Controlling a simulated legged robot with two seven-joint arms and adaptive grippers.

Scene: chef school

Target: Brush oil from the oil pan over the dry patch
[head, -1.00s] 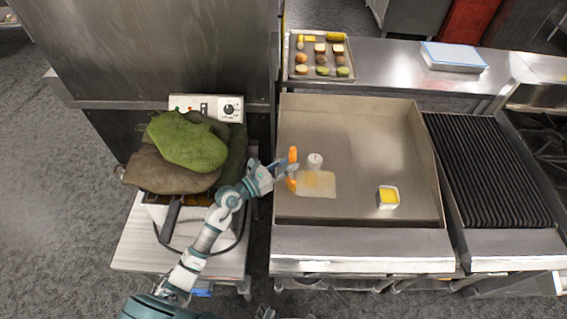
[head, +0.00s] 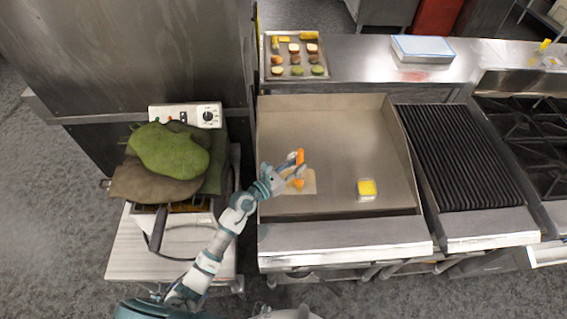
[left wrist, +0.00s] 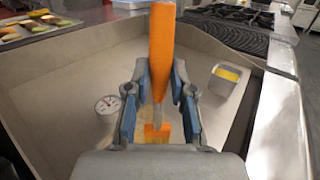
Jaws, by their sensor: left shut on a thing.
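My left gripper (head: 291,171) is shut on an orange-handled brush (head: 300,156), held upright over the griddle. The brush also shows in the left wrist view (left wrist: 161,50), its handle between the fingers and its orange head below. The dry patch (head: 309,180) is a pale tan area on the griddle, partly hidden by the brush and gripper. I cannot tell whether the brush touches it. The oil pan (head: 366,189), a small square tin with yellow oil, stands on the griddle to the right; it shows in the left wrist view (left wrist: 224,78). My right gripper is out of view.
The griddle (head: 345,130) has raised walls at the back and sides. A food tray (head: 294,74) lies behind. A ribbed grill (head: 452,155) is right; green and brown mitts (head: 170,150) lie left.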

